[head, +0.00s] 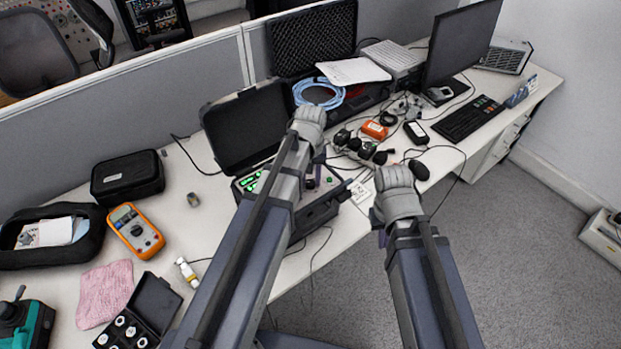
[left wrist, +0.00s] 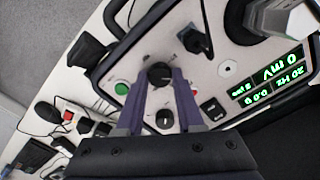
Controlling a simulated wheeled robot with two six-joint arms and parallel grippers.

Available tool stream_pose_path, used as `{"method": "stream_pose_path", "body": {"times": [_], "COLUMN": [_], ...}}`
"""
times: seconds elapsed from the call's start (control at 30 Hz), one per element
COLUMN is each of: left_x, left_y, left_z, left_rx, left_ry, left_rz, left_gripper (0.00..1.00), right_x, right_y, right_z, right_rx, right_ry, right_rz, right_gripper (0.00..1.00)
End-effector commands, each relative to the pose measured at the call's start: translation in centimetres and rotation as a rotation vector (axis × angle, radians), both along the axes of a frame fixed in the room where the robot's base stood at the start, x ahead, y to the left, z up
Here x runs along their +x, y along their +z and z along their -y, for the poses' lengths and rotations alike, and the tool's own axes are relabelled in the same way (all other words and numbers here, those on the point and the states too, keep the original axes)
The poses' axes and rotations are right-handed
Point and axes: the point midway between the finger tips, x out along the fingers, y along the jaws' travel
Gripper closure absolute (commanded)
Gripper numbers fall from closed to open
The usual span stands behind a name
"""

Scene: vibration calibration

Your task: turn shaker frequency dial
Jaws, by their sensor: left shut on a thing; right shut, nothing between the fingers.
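The shaker unit is an open black case (head: 243,128) on the desk, its panel mostly hidden behind my left arm in the head view. In the left wrist view its panel (left wrist: 228,68) shows a green display (left wrist: 270,78), upside down, with "20 Hz" and "0 mV". My left gripper (left wrist: 161,80) is shut on a black dial (left wrist: 160,74) on that panel. A second dial with a white mark (left wrist: 165,119) lies between the fingers, nearer the palm. My right gripper (head: 377,218) is shut and empty by the desk's front edge, mostly hidden by its wrist.
A green button (left wrist: 122,88) and a black connector (left wrist: 194,40) are near the dial. An orange multimeter (head: 136,230), a small case (head: 128,177) and a pink cloth (head: 105,294) lie left. Cables, a monitor (head: 461,40) and a keyboard (head: 468,118) are right.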

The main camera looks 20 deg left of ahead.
Motion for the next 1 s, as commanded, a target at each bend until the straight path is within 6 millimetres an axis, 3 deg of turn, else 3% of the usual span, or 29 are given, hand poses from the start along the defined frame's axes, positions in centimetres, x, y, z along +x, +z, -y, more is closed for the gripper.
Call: {"method": "stream_pose_path", "body": {"times": [0.37, 0.4, 0.6, 0.67, 1.0], "left_x": [-0.03, -0.04, -0.02, -0.02, -0.01], "left_y": [-0.01, -0.01, -0.01, 0.00, 0.32], "left_z": [0.01, 0.00, 0.01, 0.01, 0.00], "left_rx": [0.000, 0.000, 0.000, 0.000, 0.000], "left_ry": [0.002, 0.002, 0.002, 0.002, 0.002], "left_rz": [-0.001, -0.001, 0.000, 0.000, 0.000], "left_gripper": [1.00, 0.60, 0.38, 0.33, 0.33], "right_x": [0.00, 0.00, 0.00, 0.00, 0.00], "right_y": [-0.01, -0.01, -0.01, 0.00, 0.32], "right_z": [0.00, 0.00, 0.00, 0.00, 0.00], "right_rx": [0.000, 0.000, 0.000, 0.000, 0.000], "right_ry": [0.000, 0.000, 0.000, 0.000, 0.000], "right_rz": [0.000, 0.000, 0.000, 0.000, 0.000], "right_gripper": [1.00, 1.00, 1.00, 1.00, 1.00]}}
